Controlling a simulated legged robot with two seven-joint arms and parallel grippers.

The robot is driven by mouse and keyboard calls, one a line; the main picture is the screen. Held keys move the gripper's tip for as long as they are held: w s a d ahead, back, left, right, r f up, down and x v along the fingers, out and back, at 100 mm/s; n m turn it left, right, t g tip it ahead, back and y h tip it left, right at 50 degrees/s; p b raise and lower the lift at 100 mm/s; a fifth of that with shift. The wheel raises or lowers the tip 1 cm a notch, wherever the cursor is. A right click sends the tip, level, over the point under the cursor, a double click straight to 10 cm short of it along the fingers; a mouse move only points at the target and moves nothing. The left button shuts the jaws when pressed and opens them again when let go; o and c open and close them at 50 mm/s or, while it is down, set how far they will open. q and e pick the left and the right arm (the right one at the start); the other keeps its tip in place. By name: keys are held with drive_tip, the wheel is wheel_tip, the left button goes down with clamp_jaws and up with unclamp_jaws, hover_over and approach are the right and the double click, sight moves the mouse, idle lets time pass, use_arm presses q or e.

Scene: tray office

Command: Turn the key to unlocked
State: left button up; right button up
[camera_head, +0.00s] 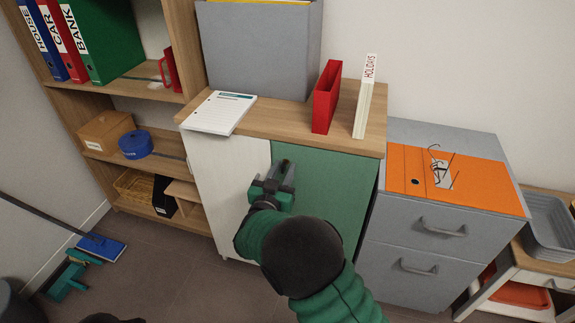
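The cabinet has a white left door (228,165) and a green right door (325,190) under a wooden top (275,125). My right gripper (283,172) is in front of the doors, near their meeting edge and toward the upper part. Its fingers point at the cabinet front. The key and its lock cannot be made out; my gripper covers that part of the door edge. I cannot tell whether the fingers are apart or closed on something. My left gripper is not in view.
On the cabinet top are a grey box (258,50), a notepad (219,112), a red holder (326,98) and a white binder (364,98). Grey drawers (420,262) stand close on the right.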

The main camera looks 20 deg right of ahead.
drive_tip(key=shift+a+r, duration=0.15)
drive_tip(key=shift+a, duration=0.45)
drive_tip(key=shift+c, duration=1.9)
drive_tip(key=shift+d, duration=0.1)
drive_tip(key=shift+c, duration=1.1)
drive_tip(key=shift+s+d, duration=0.1)
drive_tip(key=shift+d, duration=0.25)
clamp_jaws()
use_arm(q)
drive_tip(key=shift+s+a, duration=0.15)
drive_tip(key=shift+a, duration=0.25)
use_arm(e)
drive_tip(key=shift+a, duration=0.1)
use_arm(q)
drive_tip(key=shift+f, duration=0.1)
use_arm(e)
drive_tip(key=shift+a, duration=0.1)
